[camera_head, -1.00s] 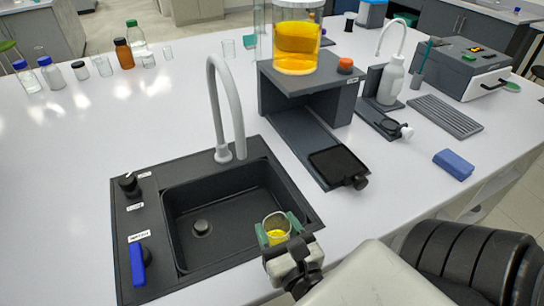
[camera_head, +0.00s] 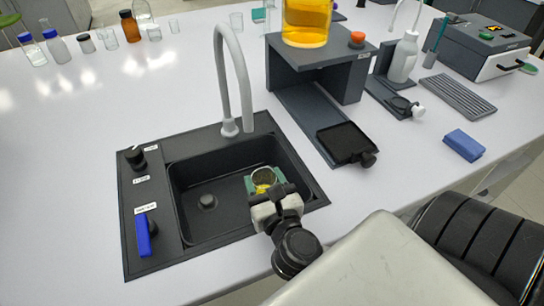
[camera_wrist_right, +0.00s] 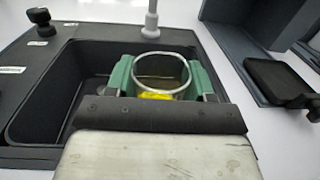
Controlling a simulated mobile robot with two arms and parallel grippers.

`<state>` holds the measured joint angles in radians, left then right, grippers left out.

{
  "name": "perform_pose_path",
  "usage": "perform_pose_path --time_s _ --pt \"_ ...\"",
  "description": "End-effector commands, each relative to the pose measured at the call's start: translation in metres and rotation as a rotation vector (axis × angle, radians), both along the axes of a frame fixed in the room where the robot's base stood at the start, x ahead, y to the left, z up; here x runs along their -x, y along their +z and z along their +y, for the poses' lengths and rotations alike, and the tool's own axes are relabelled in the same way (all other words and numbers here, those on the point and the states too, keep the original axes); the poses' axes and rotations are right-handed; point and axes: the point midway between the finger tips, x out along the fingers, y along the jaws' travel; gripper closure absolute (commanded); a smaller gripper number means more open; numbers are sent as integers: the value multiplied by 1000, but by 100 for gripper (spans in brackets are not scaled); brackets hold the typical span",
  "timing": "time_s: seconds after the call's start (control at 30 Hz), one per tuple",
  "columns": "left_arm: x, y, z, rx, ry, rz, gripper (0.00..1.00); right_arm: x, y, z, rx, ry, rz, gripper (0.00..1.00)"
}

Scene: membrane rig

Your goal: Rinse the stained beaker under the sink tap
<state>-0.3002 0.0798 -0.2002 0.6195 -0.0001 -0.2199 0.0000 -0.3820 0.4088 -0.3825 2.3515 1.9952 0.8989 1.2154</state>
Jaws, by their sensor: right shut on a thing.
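The stained beaker (camera_head: 263,176) is a small clear glass with yellow in it, held over the right part of the sink basin. My right gripper (camera_head: 265,182) is shut on it, with green finger pads on both sides. In the right wrist view the beaker (camera_wrist_right: 160,73) stands between the pads, its round rim facing up and a yellow patch low inside. The black sink (camera_head: 215,190) has a grey gooseneck tap (camera_head: 232,75) at its back edge. The tap is behind the beaker, apart from it. My left gripper is not in view.
A black knob (camera_head: 134,157) and a blue lever (camera_head: 144,235) sit on the sink's left panel. A dark stand (camera_head: 318,85) bears a yellow-filled vessel (camera_head: 306,22), with a black tray (camera_head: 346,143) in front. A blue block (camera_head: 464,145) lies at the right.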

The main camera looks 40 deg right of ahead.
Motion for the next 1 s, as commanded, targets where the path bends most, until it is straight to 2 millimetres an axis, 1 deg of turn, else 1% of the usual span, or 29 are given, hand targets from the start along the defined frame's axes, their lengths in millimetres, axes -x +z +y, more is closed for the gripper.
perform_pose_path --time_s 0.03,0.27,0.4,0.6,0.8,1.0 --pt "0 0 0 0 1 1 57 -5 0 0 1 0 -3 71" --pt "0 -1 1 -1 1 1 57 -27 -4 -1 1 0 -3 71" --pt "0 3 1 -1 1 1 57 -39 -7 -2 -2 -1 -2 71" --pt "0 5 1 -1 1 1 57 -54 -10 -3 0 -1 -1 71" --pt "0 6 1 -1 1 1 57 -62 -12 -3 -1 0 -1 71" --pt "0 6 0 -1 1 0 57 -64 -12 -3 -1 0 -1 71"
